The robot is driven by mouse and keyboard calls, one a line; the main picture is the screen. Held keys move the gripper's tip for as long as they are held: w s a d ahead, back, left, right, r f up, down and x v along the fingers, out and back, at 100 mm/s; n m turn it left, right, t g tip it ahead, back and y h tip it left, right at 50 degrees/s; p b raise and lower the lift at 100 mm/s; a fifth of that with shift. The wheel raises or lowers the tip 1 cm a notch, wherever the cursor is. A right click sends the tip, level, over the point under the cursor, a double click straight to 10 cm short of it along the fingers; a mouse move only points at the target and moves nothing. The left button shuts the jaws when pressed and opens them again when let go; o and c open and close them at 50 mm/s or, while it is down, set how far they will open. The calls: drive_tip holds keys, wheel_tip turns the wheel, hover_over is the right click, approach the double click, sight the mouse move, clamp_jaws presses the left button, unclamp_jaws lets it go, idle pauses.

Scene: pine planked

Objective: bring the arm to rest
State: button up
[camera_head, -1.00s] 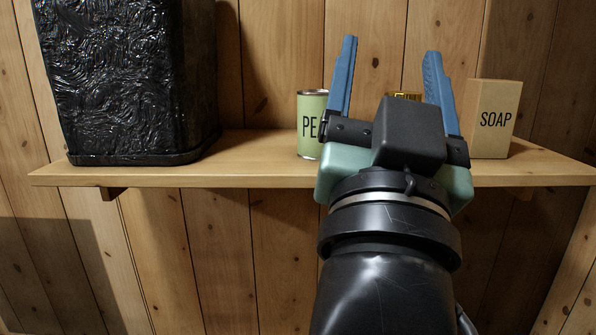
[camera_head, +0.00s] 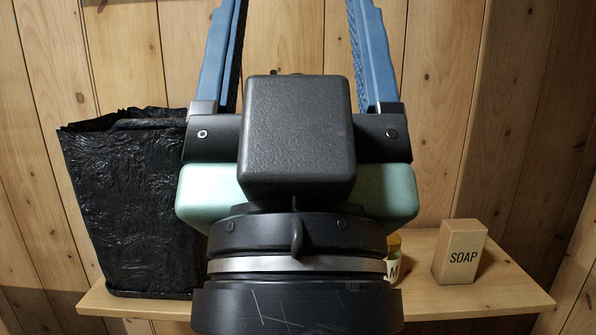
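My gripper (camera_head: 297,12) fills the middle of the head view, close to the camera, with its two blue fingers pointing up. The fingers stand wide apart with only the plank wall seen between them, so it is open and empty. The fingertips are cut off by the top edge of the picture. My gripper and wrist hide the middle of the shelf.
A wooden shelf (camera_head: 450,300) runs along the pine wall. A black bag-lined bin (camera_head: 130,210) stands on its left and a soap box (camera_head: 460,252) on its right. A small yellow-topped item (camera_head: 393,268) shows partly behind my wrist.

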wheel_tip(320, 180, up, 14)
drive_tip(key=p, duration=1.1)
drive_tip(key=shift+f, duration=0.2)
